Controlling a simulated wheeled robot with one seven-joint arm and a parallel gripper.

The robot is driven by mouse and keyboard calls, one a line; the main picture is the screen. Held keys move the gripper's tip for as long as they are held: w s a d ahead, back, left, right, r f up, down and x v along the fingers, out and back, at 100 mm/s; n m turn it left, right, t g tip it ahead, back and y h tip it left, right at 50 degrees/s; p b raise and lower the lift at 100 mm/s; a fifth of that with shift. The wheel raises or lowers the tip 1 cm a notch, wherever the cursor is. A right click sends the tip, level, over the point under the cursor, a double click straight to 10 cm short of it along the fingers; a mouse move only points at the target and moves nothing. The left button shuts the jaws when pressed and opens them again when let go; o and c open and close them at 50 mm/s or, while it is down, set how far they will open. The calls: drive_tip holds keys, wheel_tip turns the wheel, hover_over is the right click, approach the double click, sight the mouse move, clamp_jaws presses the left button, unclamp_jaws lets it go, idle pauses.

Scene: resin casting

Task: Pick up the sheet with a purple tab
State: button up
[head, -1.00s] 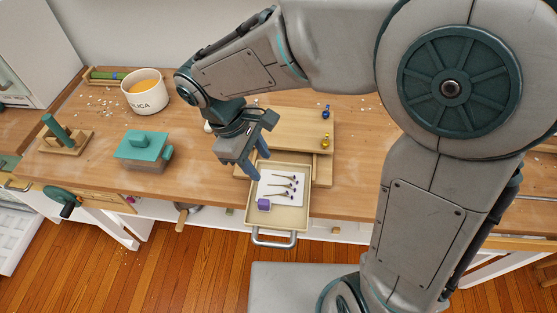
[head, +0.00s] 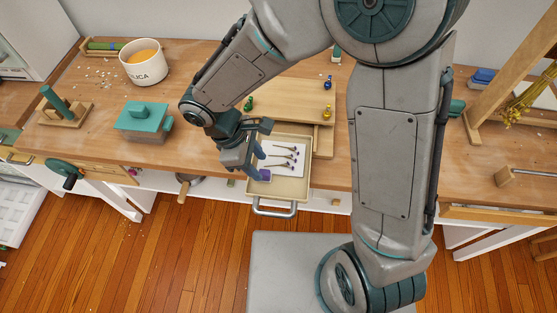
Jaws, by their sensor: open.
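A white sheet (head: 297,168) lies in an open shallow wooden drawer (head: 285,191). Several small dark-stemmed sprigs with purple heads lie on the sheet. A purple tab (head: 265,174) shows at the sheet's near left corner, partly behind my gripper. My gripper (head: 257,166) is open and empty, pointing down at the drawer's left side, close to the purple tab. I cannot tell whether a finger touches the tab or the sheet.
The drawer's metal handle (head: 274,209) juts out over the floor. A wooden board (head: 290,98) with small coloured knobs stands behind the drawer. To the left are a teal-lidded box (head: 142,118), a white pot (head: 145,63) and a peg stand (head: 57,108).

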sight(263, 172)
drive_tip(key=x, duration=0.4)
drive_tip(key=shift+s, duration=0.2)
clamp_jaws()
drive_tip(key=shift+r, duration=0.15)
